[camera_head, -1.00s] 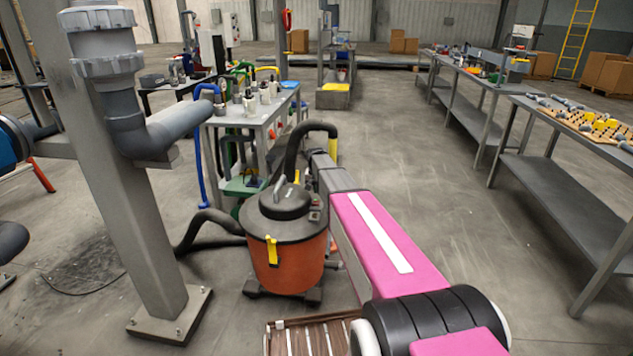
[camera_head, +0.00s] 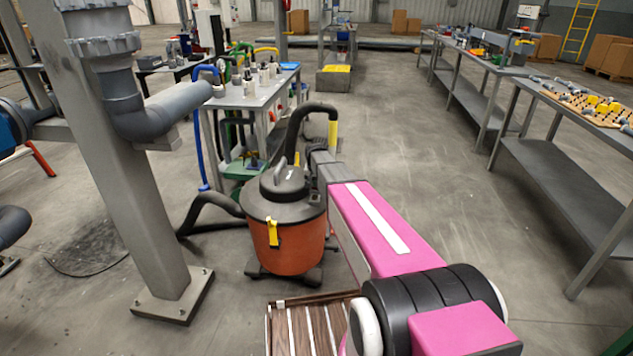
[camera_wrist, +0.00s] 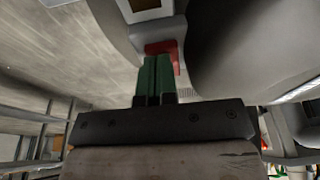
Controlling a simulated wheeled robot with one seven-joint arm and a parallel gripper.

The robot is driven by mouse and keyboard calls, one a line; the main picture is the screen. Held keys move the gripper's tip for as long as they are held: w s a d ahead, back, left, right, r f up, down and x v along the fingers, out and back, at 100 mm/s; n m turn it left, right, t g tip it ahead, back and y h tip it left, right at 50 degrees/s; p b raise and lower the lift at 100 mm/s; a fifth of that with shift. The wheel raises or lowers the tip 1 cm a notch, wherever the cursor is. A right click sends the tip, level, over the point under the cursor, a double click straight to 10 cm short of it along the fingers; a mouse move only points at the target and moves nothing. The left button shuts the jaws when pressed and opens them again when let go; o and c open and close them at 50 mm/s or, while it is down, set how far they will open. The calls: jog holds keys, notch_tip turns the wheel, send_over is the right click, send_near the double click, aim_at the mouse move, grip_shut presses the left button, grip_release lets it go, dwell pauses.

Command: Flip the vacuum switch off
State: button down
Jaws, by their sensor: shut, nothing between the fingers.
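The vacuum (camera_head: 288,245) has an orange drum and a dark grey lid, and it stands upright on the floor left of my pink arm. In the wrist view, a red switch (camera_wrist: 176,58) sits on a light grey housing beside the dark rounded lid (camera_wrist: 240,45). My gripper (camera_wrist: 157,62) has green fingers that are shut and empty. The fingertips overlap the lower left part of the red switch in the picture; I cannot tell whether they touch it. In the head view, the gripper and the switch are hidden by my arm.
A black hose (camera_head: 212,210) runs from the vacuum toward a grey post (camera_head: 150,190) on the left. A grey table (camera_head: 255,92) with bottles stands behind it. A slatted wooden piece (camera_head: 308,325) lies in front. Workbenches (camera_head: 570,190) line the right, with open floor between.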

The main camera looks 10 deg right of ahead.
jog(key=shift+w, duration=0.1)
jog(key=shift+w+d+r, duration=0.15)
jog(key=shift+w+d, duration=0.1)
jog(key=shift+w, duration=0.45)
jog(key=shift+r, duration=0.3)
jog(key=v, duration=0.4)
jog(key=shift+w+d+r, duration=0.15)
jog(key=s+a+r, duration=0.1)
jog(key=s+r, duration=0.3)
jog(key=r, duration=0.4)
jog(key=shift+a, duration=0.2)
jog(key=shift+s, duration=0.1)
